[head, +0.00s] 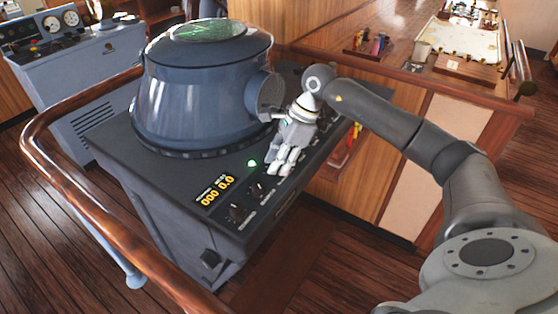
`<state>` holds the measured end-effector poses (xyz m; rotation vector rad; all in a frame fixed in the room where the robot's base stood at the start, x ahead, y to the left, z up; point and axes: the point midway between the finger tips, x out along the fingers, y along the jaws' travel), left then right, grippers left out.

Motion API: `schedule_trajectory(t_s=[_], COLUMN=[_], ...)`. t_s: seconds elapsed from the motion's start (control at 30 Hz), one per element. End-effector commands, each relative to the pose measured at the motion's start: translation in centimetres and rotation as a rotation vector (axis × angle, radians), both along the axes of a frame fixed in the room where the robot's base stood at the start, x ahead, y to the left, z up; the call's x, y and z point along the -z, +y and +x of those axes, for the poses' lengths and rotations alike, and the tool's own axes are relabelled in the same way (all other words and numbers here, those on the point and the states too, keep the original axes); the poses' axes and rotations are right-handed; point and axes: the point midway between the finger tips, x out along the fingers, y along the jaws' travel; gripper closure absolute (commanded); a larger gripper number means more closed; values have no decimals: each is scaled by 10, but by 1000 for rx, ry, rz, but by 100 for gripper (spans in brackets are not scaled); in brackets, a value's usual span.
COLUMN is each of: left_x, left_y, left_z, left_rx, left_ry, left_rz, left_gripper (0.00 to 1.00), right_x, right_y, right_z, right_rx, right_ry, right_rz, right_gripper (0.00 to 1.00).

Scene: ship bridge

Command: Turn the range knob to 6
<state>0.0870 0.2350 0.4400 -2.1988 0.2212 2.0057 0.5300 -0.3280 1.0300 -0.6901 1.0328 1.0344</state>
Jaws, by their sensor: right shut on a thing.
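A dark radar console panel (285,200) carries a row of small black knobs along its front. One knob (238,212) sits at the near left and another knob (257,189) is just beyond it. My right gripper (281,170) points down at this row, farther along from these two, and is shut on a knob that its fingers hide. The labels are too small to read, so I cannot tell which knob is the range knob or where it points. A yellow readout (217,190) shows zeros. My left gripper is not in view.
The blue-grey radar housing (190,90) rises behind the knobs, close to my right gripper. A green lamp (252,163) glows on the panel. A wooden handrail (90,215) curves around the console's left. A chart table (460,45) stands at the back right.

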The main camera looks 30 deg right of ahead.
Motion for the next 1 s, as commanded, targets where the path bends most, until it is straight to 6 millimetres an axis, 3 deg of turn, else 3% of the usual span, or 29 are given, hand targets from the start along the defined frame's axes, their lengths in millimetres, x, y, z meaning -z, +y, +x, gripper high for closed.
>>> schedule_trajectory(t_s=[0.07, 0.1, 0.27, 0.67, 1.0], left_x=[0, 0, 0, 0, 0], left_y=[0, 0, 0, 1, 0], left_z=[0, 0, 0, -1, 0], left_rx=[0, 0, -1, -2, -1], left_ry=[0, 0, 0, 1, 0], left_rz=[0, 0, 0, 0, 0], left_gripper=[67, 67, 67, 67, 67], right_x=[-2, -1, -1, -7, -69], right_y=[-1, -1, -1, -3, -27], right_z=[1, 1, 1, 0, -10], right_rx=[2, 2, 2, 2, 5], right_ry=[-3, -3, -3, -3, -6], right_rz=[0, 0, 0, 0, -1], right_gripper=[98, 73, 54, 54, 54])
